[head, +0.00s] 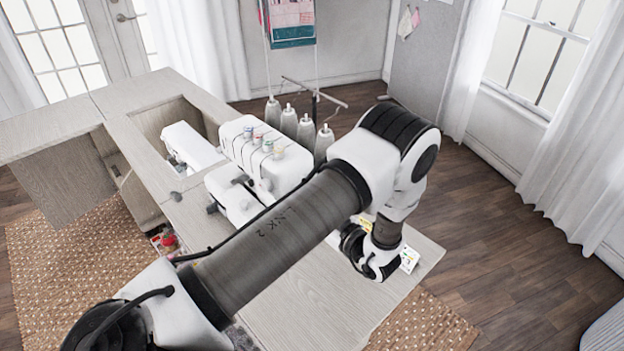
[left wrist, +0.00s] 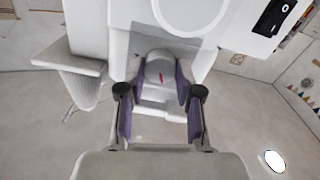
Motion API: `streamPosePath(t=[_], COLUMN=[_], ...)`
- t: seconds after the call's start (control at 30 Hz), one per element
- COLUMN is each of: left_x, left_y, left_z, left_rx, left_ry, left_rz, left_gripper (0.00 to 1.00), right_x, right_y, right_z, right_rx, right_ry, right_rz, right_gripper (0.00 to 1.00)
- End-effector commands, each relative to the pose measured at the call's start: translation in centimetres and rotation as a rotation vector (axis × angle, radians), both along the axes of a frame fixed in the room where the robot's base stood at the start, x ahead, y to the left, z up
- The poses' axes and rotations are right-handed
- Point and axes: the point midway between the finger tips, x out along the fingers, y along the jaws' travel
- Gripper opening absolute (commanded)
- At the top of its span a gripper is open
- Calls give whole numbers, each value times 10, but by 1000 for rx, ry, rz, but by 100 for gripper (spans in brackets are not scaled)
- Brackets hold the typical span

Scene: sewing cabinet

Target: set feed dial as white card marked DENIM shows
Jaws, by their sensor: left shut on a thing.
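The feed dial (left wrist: 160,68) is a grey knob with a small red mark on the front of a white machine body, seen in the left wrist view. My left gripper (left wrist: 161,88) has its purple-padded fingers on either side of the dial, shut on it. In the head view my left arm reaches across to the right, and its wrist hides the fingers and the dial. A small white card (head: 409,258) with coloured print lies partly behind the wrist; I cannot read whether it says DENIM. My right gripper is in neither view.
A white serger (head: 278,165) with thread spools and cones (head: 289,121) stands on the wooden cabinet (head: 308,300) behind my arm. A white machine (head: 192,147) sits in the cabinet opening at left. The cabinet's front surface is largely bare.

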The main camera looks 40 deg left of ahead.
Motion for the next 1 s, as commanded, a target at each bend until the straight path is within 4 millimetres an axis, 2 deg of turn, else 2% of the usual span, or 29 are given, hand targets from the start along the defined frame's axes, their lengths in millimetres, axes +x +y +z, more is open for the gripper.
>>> streamPosePath(t=[0.7,1.0], left_x=[1,1], left_y=[0,0], left_z=[1,1], left_rx=[54,72], left_ry=[625,828], left_rz=[0,1], left_gripper=[0,0], right_x=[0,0], right_y=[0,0], right_z=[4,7], right_rx=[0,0], right_ry=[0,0], right_rz=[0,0], right_gripper=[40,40])
